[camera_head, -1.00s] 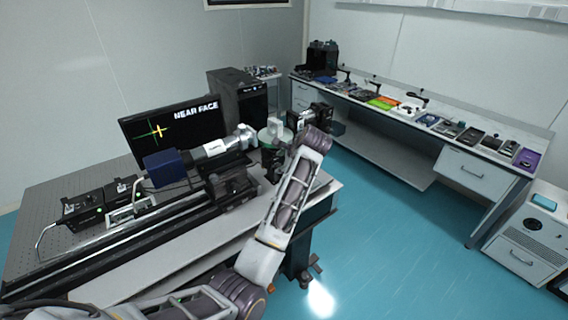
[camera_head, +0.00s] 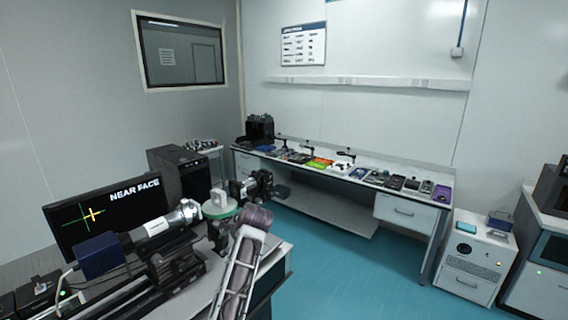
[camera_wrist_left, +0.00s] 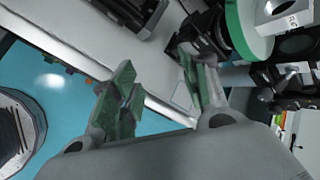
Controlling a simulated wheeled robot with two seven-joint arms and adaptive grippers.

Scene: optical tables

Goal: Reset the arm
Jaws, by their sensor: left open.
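My left arm (camera_head: 238,275) reaches up from the bottom of the head view over the near edge of the optical table. My left gripper (camera_head: 236,190) is small and dark there, beside a green round stage (camera_head: 224,212) carrying a pale block (camera_head: 219,197). In the left wrist view, my left gripper (camera_wrist_left: 155,65) has its two green-padded fingers apart, with nothing between them. The green stage (camera_wrist_left: 240,30) and the pale block (camera_wrist_left: 284,12) show at upper right, beyond the right finger. My right gripper is not in view.
A monitor (camera_head: 108,217) reading NEAR FACE and a silver-nosed optical instrument (camera_head: 158,228) stand left of the arm. A black computer tower (camera_head: 180,172) is behind. A long bench (camera_head: 345,178) with several devices runs along the back wall. Blue floor (camera_head: 340,265) is clear to the right.

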